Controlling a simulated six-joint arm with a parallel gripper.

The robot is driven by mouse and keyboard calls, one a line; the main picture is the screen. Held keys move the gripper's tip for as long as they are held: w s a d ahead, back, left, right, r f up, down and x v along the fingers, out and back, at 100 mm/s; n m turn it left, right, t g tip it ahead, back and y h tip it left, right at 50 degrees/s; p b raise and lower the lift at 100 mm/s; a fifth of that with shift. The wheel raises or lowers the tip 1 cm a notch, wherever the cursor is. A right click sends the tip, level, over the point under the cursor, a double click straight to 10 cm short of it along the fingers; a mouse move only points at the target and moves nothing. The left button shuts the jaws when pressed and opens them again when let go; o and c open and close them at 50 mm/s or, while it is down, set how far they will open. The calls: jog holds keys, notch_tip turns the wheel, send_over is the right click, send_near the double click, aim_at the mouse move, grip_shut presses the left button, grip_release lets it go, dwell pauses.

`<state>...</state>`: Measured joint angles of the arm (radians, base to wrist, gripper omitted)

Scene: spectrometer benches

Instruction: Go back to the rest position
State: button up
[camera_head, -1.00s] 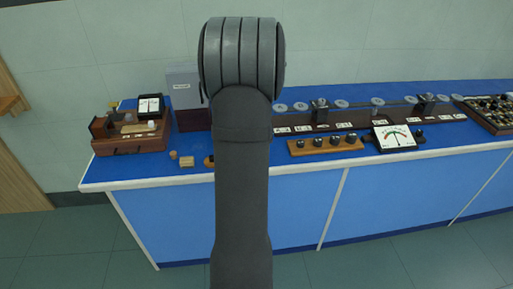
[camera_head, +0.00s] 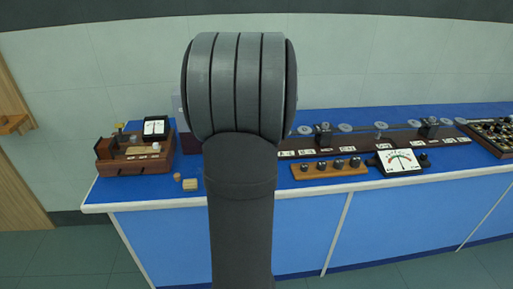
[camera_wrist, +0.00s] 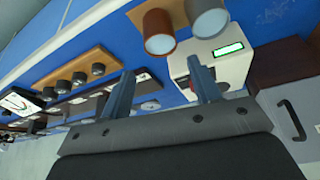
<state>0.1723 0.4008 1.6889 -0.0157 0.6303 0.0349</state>
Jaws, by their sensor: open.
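My gripper (camera_wrist: 160,92) shows in the wrist view, its two blue-grey fingers apart with nothing between them. It is above the blue bench (camera_wrist: 75,22), near a white box with a green display (camera_wrist: 228,55) and two round-ended cylinders, one copper (camera_wrist: 158,32) and one grey (camera_wrist: 208,18). In the head view my own arm rises in the middle of the picture and hides my gripper and part of the bench.
On the blue bench (camera_head: 250,234) stand a wooden instrument (camera_head: 135,158) at left, a wooden knob strip (camera_head: 329,168), a dial meter (camera_head: 400,161) and a long dark rail with discs (camera_head: 350,145). A small wooden block (camera_head: 190,185) lies near the front edge.

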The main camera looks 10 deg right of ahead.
jog(key=x, duration=1.2)
jog(key=shift+f, duration=0.2)
jog(key=shift+r, duration=0.2)
jog(key=v, duration=1.2)
jog(key=x, duration=1.1)
jog(key=shift+w+f, duration=0.1)
jog(key=shift+f, duration=0.25)
jog(key=shift+w, duration=0.15)
jog(key=shift+r, duration=1.9)
